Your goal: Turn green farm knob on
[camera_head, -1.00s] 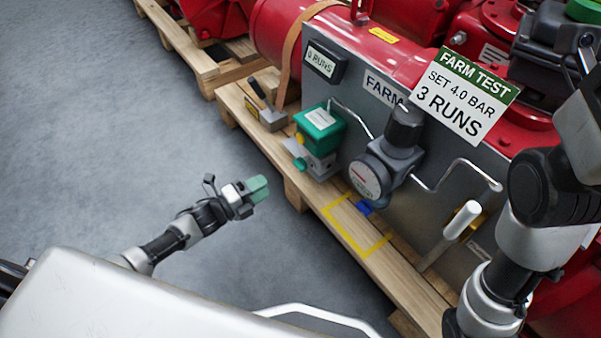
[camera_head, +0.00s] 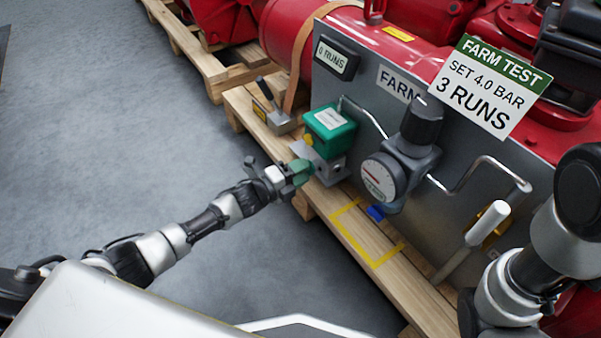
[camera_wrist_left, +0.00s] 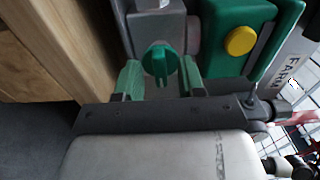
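The green knob (camera_wrist_left: 159,62) sits on a grey block below the green box with the yellow button (camera_wrist_left: 240,41); the box also shows in the head view (camera_head: 330,130). The knob's raised grip looks upright in the wrist view. My left gripper (camera_wrist_left: 158,80) is open, with one green fingertip on each side of the knob and a gap visible on both sides. In the head view my left gripper (camera_head: 300,173) is in front of the block and mostly hides the knob. My right arm shows at the right edge; its gripper is out of frame.
A pressure gauge (camera_head: 380,178) with a black cap stands right of the green box. A bent pipe, a white-handled lever (camera_head: 487,223) and a farm test sign (camera_head: 488,88) are farther right. A wooden pallet (camera_head: 335,215) runs below. Grey floor is clear at left.

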